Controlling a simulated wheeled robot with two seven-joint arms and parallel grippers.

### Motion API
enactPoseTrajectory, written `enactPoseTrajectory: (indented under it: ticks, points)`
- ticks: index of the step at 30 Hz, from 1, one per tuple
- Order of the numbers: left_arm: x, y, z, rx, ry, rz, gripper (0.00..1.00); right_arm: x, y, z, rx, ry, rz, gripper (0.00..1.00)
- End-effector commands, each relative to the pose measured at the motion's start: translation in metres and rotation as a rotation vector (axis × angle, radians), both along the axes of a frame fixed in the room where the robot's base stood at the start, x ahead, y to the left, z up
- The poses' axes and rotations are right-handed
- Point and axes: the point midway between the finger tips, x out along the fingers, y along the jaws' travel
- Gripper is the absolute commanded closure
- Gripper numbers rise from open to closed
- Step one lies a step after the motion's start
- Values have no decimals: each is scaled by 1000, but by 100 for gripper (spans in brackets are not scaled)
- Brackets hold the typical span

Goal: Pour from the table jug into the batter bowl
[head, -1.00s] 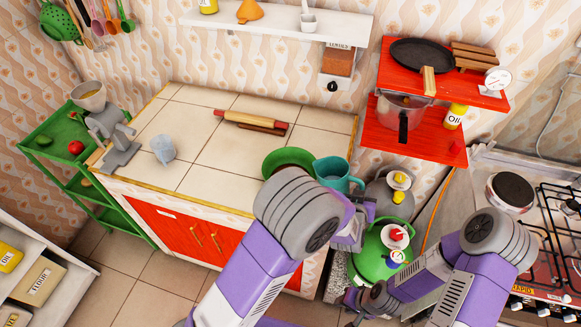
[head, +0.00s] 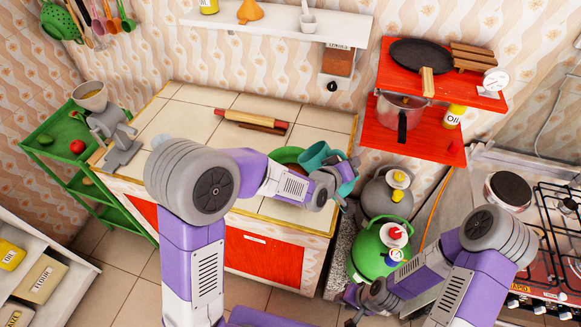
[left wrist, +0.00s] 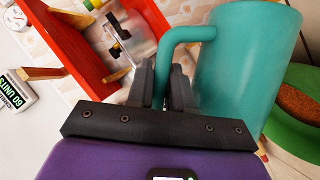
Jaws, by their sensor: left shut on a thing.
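The teal jug (head: 314,155) is at the right end of the tiled counter, partly hidden by my left arm. My left gripper (head: 332,184) is shut on its handle, which shows between the fingers in the left wrist view, with the jug body (left wrist: 243,70) to the right. Whether the jug touches the counter is unclear.
A rolling pin (head: 250,119) lies at the counter's back. Red shelves (head: 400,141) with a pot (head: 399,116) are right of the counter. A green gas bottle (head: 372,245) stands near my right arm. The counter's middle (head: 205,125) is clear.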

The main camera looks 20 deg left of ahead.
Motion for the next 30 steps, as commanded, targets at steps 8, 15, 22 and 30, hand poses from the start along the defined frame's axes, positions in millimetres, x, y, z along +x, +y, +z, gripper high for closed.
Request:
enactPoseTrajectory:
  ticks: [8,15,22,30]
  points:
    - [2,5,6,-72,16,0,100,0,0,0,0,0,0,67]
    - [3,7,8,-107,26,0,100,0,0,1,0,0,0,67]
    - [3,10,9,-134,35,1,100,0,0,2,0,0,0,67]
    - [4,12,10,-160,43,0,100,0,0,4,0,0,0,67]
